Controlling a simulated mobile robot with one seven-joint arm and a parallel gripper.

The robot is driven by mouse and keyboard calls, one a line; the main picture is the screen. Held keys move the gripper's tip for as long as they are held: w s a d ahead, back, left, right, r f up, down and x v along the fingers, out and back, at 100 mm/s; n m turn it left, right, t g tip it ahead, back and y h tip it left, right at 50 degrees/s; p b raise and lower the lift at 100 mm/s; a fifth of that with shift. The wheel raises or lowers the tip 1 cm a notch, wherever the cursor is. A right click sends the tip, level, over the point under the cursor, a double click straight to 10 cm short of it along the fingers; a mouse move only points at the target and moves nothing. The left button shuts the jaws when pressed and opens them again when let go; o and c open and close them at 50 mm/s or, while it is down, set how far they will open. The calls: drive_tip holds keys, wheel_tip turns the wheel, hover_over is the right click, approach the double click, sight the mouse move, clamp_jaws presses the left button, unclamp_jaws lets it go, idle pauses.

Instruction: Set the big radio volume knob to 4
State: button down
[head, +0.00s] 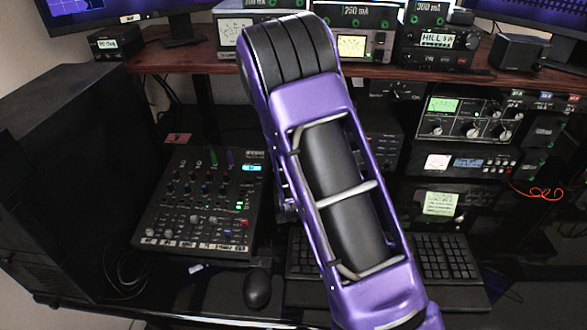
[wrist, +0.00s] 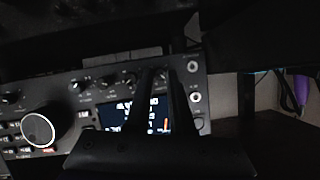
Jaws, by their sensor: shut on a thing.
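A dark radio front panel with a lit screen (wrist: 118,116) fills the middle of the wrist view. A row of small knobs (wrist: 105,84) runs above the screen. A large dark knob with a pale ring (wrist: 38,128) is at the left. My gripper (wrist: 159,74) reaches over the screen's right part, its fingertips around a knob at the row's right end. The fingers mostly hide that knob, and its pointer and scale cannot be read. In the head view my purple arm hides the gripper and most of the radio (head: 382,150) behind it.
A mixer (head: 205,205) stands left of my arm, with a mouse (head: 257,289) in front. A keyboard (head: 445,257) lies at the right, partly behind my arm. Stacked equipment (head: 466,120) fills the right side. A wooden shelf (head: 190,55) with more devices runs above.

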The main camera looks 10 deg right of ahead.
drive_tip(key=shift+d+m+t+y, duration=0.1)
drive_tip(key=shift+m+t+y, duration=0.2)
drive_tip(key=shift+m+y, duration=0.35)
drive_tip(key=shift+f+m, duration=0.1)
drive_tip(key=shift+m, duration=0.15)
drive_tip(key=c, duration=0.8)
unclamp_jaws()
